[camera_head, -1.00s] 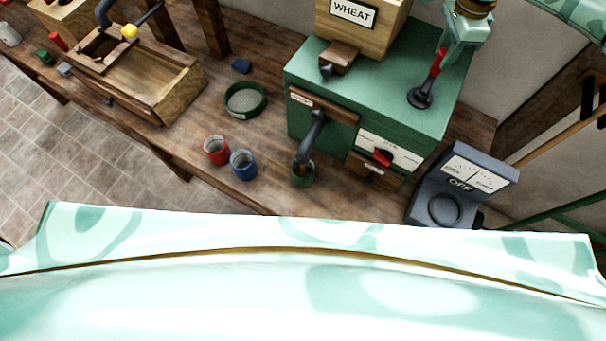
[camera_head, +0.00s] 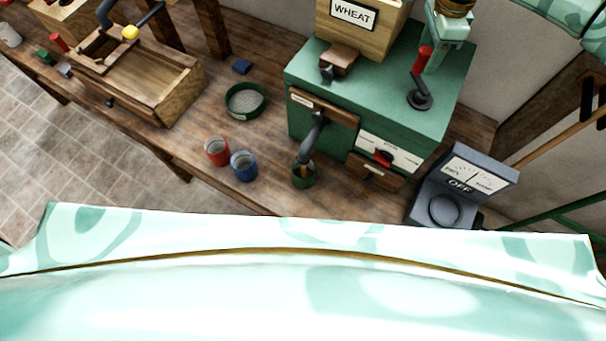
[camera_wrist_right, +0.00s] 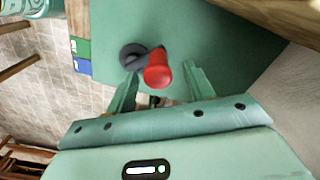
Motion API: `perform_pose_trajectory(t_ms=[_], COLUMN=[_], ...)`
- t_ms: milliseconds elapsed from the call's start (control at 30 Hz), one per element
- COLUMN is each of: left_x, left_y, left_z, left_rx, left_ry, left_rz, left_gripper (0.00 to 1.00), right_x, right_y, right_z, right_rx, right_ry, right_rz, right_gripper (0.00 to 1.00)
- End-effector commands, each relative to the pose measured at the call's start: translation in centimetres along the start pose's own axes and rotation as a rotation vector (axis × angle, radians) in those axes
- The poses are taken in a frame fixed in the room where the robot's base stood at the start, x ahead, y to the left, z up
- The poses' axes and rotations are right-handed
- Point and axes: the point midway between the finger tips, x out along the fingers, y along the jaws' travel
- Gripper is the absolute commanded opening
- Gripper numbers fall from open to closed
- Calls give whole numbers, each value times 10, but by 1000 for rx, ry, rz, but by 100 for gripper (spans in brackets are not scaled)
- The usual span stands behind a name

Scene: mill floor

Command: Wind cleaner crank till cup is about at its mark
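The green cleaner (camera_head: 400,85) stands on the bench with its crank (camera_head: 420,88) on top. The crank's red handle (camera_head: 424,60) is upright on a dark arm. My right gripper (camera_head: 436,55) is at the handle. In the right wrist view the fingers (camera_wrist_right: 160,82) are apart, with the red handle (camera_wrist_right: 157,72) between them and a gap showing on both sides. A green cup (camera_head: 303,181) stands under the cleaner's dark spout (camera_head: 310,140), with brown material at its mouth. Its mark and exact level are too small to tell. My left gripper is out of view.
A red cup (camera_head: 216,152) and a blue cup (camera_head: 244,167) stand left of the green cup. A round sieve (camera_head: 245,100) lies behind them. A grey scale (camera_head: 450,195) stands right of the cleaner. A wooden box (camera_head: 150,85) is at left.

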Motion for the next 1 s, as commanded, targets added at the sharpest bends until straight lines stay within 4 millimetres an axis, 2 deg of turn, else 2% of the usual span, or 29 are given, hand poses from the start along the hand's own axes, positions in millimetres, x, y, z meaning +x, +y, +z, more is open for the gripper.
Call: perform_pose_trajectory(t_ms=[367,1000], left_x=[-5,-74], left_y=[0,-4], left_z=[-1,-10], left_rx=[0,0], left_ry=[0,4], left_rz=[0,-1], left_gripper=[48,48], right_x=[-6,-83], right_y=[0,-1], right_z=[0,0], right_rx=[0,-1], right_ry=[0,0], right_rz=[-2,-3], right_gripper=[55,55])
